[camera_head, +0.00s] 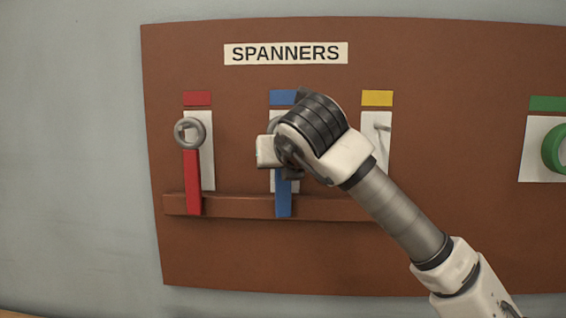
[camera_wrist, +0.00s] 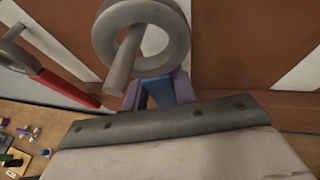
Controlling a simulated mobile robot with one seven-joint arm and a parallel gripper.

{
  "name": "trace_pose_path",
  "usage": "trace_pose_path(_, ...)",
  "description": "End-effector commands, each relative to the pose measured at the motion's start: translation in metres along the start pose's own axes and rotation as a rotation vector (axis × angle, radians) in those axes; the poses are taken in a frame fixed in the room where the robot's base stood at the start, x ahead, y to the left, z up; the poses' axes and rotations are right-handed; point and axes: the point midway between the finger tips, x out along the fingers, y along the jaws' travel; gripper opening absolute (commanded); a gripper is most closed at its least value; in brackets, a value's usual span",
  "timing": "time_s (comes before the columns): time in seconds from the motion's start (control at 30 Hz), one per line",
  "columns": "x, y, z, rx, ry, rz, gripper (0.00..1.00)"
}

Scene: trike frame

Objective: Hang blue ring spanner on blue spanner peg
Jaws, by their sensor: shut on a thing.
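The blue ring spanner has a grey ring (camera_wrist: 178,45) and a blue handle (camera_head: 283,200). My gripper (camera_wrist: 160,90) is shut on the blue handle just below the ring. In the head view my gripper (camera_head: 287,173) is in front of the board, under the blue label (camera_head: 281,97), and my wrist hides most of the ring. The blue spanner peg (camera_wrist: 124,65) is a grey rod. In the wrist view it passes through the ring's opening, with its tip pointing toward the camera. Whether the ring rests on the peg cannot be told.
A red ring spanner (camera_head: 193,180) hangs to the left. The yellow-label peg (camera_head: 382,128) is bare, right beside my wrist. A wooden rail (camera_head: 240,207) crosses below the pegs. A green tape roll (camera_head: 555,148) is far right. Small loose parts (camera_wrist: 28,132) lie on a surface below.

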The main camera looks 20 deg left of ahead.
Motion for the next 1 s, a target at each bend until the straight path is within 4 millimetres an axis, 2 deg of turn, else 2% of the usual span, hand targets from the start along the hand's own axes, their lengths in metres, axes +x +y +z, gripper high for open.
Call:
trace_pose_path(0.3, 0.0, 0.0, 0.0, 0.0, -0.001, 0.0, 0.0)
trace_pose_path(0.33, 0.0, 0.0, 0.0, 0.0, -0.001, 0.0, 0.3)
trace_pose_path(0.5, 0.0, 0.0, 0.0, 0.0, -0.001, 0.0, 0.52)
trace_pose_path(0.83, -0.003, 0.0, -0.001, 0.0, 0.0, -0.001, 0.52)
trace_pose_path(1.0, -0.024, -0.001, -0.002, -0.002, -0.003, -0.004, 0.52)
